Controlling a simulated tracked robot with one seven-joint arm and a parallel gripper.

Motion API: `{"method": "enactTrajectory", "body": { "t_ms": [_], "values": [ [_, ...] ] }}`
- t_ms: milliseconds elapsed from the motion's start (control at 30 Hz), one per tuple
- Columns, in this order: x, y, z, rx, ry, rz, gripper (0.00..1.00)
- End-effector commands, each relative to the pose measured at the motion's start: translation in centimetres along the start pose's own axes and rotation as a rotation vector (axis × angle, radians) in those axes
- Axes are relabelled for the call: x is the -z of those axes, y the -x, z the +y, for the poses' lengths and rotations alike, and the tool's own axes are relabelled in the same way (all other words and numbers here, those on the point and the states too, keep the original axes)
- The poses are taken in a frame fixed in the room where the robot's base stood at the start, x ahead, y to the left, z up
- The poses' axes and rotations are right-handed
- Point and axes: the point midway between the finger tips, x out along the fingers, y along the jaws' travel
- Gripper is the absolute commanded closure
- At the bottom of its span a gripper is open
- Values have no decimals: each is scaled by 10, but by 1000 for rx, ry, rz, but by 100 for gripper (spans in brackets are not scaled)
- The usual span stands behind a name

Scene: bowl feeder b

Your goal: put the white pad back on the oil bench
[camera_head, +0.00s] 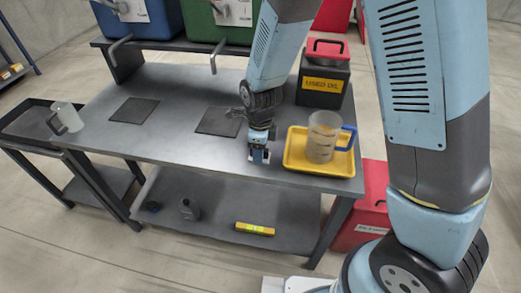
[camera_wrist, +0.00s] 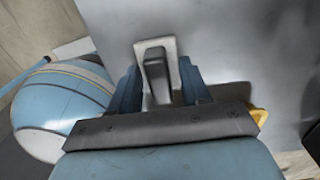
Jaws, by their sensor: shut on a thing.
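My gripper (camera_head: 259,157) is low over the front of the grey oil bench (camera_head: 190,140), just left of the yellow tray. In the wrist view my gripper (camera_wrist: 158,80) is shut on the dark upright grip of the white pad (camera_wrist: 145,46). The pad is a small pale plate, and its edges show around the grip between my fingers. In the head view only slivers of it show beside my fingertips. I cannot tell whether the pad touches the bench top or hangs just above it.
The yellow tray (camera_head: 292,160) holds a clear jug (camera_head: 322,138) with a blue handle, close right of my gripper. A black used-oil can (camera_head: 322,85) stands behind. Two dark mats (camera_head: 134,110) (camera_head: 219,122) lie on the bench. Its front left is clear. A pale jug (camera_head: 67,116) stands at the left.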

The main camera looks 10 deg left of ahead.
Motion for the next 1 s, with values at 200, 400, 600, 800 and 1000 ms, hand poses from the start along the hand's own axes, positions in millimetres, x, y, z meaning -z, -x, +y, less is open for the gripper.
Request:
{"method": "enactTrajectory", "body": {
  "t_ms": [200, 400, 600, 800, 1000],
  "values": [
    [0, -1, 0, 0, 0, 1, 100],
    [0, -1, 0, 0, 0, 0, 36],
    [0, -1, 0, 0, -1, 0, 28],
    [0, 1, 0, 0, -1, -1, 28],
    [0, 22, -1, 2, -1, -2, 28]
  ]
}}
